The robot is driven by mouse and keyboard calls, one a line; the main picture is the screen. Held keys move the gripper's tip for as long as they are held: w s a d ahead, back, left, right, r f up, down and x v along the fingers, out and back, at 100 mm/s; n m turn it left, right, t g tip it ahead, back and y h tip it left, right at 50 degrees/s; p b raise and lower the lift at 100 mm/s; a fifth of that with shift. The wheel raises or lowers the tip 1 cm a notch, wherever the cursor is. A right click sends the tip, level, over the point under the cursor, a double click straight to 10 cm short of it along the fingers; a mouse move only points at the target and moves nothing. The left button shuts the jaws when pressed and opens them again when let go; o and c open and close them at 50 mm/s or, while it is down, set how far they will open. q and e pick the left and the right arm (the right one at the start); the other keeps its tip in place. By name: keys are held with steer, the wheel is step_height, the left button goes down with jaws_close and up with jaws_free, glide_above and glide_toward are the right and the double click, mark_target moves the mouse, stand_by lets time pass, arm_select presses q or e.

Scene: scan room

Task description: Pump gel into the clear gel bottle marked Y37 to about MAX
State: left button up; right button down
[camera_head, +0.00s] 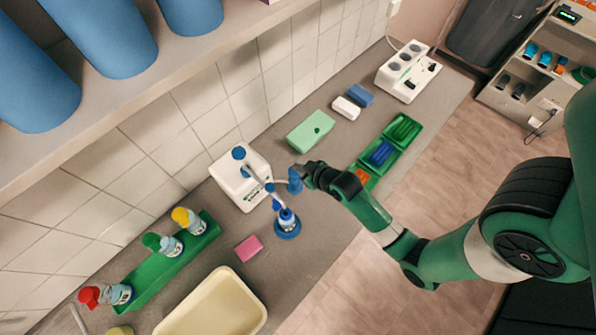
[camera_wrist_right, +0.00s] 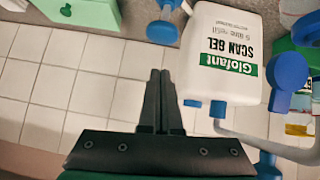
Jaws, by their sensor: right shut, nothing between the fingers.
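The white scan gel container (camera_head: 240,180) stands against the tiled wall, with blue and pale pump parts reaching right. It shows with its label upside down in the right wrist view (camera_wrist_right: 228,75). A small bottle (camera_head: 287,218) stands in a blue round base below the pump's outlet side. Its marking and gel level are too small to read. My right gripper (camera_head: 306,174) is beside a blue pump part (camera_head: 295,181); contact is unclear. In the right wrist view its black fingers (camera_wrist_right: 159,75) are together and empty. My left gripper is not visible.
A green tray (camera_head: 150,283) holds bottles with yellow, green and red tops. A cream basin (camera_head: 215,305) and pink block (camera_head: 249,248) are near the front. A green box (camera_head: 310,131) and green bins (camera_head: 402,130) lie farther along the counter. A shelf overhangs upper left.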

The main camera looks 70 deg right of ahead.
mark_target(298, 176)
steer(key=shift+w+d+f, duration=0.15)
steer(key=shift+f, duration=0.95)
steer(key=shift+w+d+f, duration=0.1)
steer(key=shift+d+f, duration=0.05)
steer(key=shift+f, duration=0.95)
step_height(298, 176, down, 4)
steer(key=b, duration=0.3)
steer(key=shift+r, duration=0.25)
steer(key=shift+s, duration=0.1)
steer(key=s+a+r+p, duration=0.4)
steer(key=s+r+p, duration=0.1)
steer(key=r, duration=0.6)
steer(key=shift+s, duration=0.75)
